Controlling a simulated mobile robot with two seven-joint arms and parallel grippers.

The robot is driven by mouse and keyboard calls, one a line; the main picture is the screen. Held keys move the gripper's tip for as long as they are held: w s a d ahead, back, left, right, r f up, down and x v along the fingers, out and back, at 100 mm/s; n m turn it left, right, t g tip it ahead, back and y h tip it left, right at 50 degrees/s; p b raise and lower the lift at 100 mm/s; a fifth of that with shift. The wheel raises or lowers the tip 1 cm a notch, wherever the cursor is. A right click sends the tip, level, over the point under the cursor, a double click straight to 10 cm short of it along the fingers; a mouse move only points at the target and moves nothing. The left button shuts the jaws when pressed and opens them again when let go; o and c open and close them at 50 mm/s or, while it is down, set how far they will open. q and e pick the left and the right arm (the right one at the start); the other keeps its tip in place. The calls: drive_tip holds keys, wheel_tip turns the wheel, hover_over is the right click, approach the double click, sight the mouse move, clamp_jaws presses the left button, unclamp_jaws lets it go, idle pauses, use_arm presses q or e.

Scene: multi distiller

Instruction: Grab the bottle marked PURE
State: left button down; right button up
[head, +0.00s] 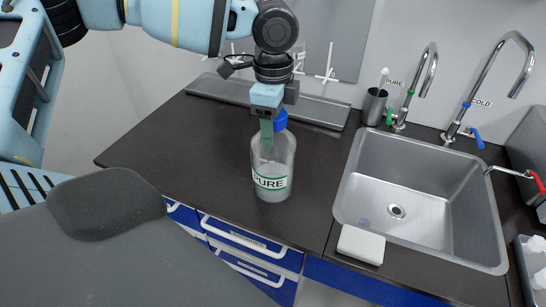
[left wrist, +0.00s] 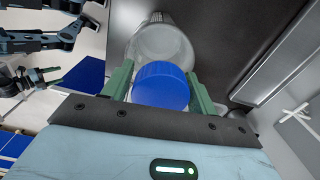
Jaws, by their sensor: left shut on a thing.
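The bottle marked PURE (head: 271,163) is clear with a blue cap and a green and white label. It stands upright on the dark counter (head: 200,150), left of the sink. My left gripper (head: 267,132) comes down from above and is at the bottle's neck, shut on it. In the left wrist view the blue cap (left wrist: 161,86) sits between the two green fingers of my left gripper (left wrist: 160,90), with the clear bottle body (left wrist: 160,45) beyond. My right gripper is not in the head view.
The steel sink (head: 352,190) lies right of the bottle, with a white block (head: 361,244) at its front left corner. A drying rack tray (head: 310,107) is behind the bottle.

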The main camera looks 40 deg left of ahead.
use_arm(q)
drive_tip(key=shift+s+f, duration=0.15)
drive_tip(key=shift+f, duration=0.2)
